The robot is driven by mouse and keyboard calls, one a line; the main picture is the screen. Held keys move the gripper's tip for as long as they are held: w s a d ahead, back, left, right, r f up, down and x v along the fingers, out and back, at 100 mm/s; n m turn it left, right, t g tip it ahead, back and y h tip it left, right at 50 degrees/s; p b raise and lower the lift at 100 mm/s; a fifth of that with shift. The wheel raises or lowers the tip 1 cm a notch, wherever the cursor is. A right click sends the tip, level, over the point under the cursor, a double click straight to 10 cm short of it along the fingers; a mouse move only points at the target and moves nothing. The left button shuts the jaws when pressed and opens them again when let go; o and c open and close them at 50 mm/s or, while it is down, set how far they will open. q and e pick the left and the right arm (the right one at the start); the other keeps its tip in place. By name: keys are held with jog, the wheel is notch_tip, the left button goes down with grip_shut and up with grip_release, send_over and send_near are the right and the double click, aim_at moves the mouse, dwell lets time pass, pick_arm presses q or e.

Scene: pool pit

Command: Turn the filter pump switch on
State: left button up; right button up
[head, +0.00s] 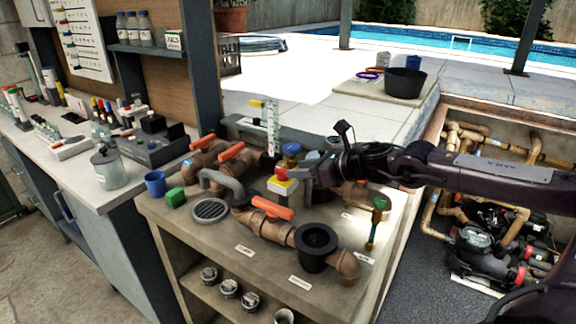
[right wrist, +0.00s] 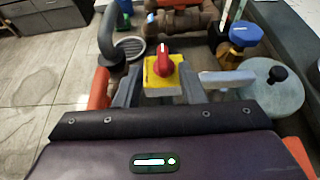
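The filter pump switch (head: 283,183) is a small yellow box with a red knob, standing among the pipes on the bench. In the right wrist view the switch (right wrist: 162,72) sits near the top middle, its red knob bearing a white mark that points toward the top of the picture. My right gripper (head: 303,178) comes in from the right at the switch. In the right wrist view its two fingers are spread apart, one on each side of the yellow box; I cannot tell whether they touch it. My left gripper is not in view.
Orange-handled valves (head: 272,208) and brown pipes crowd the switch, with a grey hooked pipe (head: 222,184) to its left. A blue-capped bottle (right wrist: 240,45) and a pale round vessel (right wrist: 272,88) stand close on the right. A black round pot (head: 316,243) is in front.

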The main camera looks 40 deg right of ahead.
aim_at(285, 170)
jog(key=x, duration=0.2)
jog(key=p+x, duration=0.1)
jog(key=shift+w+d+f, duration=0.1)
jog(key=shift+w+d, duration=0.05)
jog(key=shift+w, duration=0.2)
jog(key=shift+w+a+f, duration=0.2)
jog(key=shift+w+f, duration=0.05)
jog(key=shift+w, duration=0.15)
jog(key=shift+w+a+f, duration=0.1)
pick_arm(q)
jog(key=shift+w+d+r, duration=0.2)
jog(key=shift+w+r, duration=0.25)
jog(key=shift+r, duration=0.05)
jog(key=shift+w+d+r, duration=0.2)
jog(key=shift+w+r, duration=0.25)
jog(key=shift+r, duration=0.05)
pick_arm(e)
jog(key=shift+c, duration=0.6)
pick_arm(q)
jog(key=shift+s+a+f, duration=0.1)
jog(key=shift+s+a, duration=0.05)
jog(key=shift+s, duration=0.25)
pick_arm(e)
grip_shut()
